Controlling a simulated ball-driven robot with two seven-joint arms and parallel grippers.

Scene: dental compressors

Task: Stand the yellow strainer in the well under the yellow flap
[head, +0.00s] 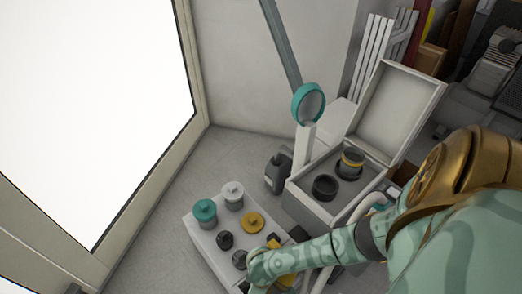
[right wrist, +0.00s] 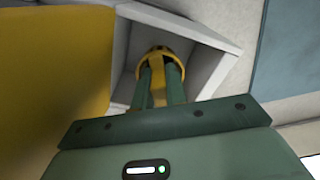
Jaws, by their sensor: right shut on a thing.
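My right gripper (right wrist: 161,82) is shut on a yellow piece with a rounded rim, which I take to be the yellow strainer (right wrist: 157,60); a yellow strip of it shows between the green fingers. In the head view my right gripper (head: 258,272) is low at the near end of a pale block, with its fingers largely hidden. A yellow part (head: 284,277) shows beside it. My left gripper is not in view.
An open grey box (head: 305,206) holds a dark cup (head: 325,187) and a yellow-rimmed cup (head: 350,162). A dark bottle (head: 277,174) stands beside it.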

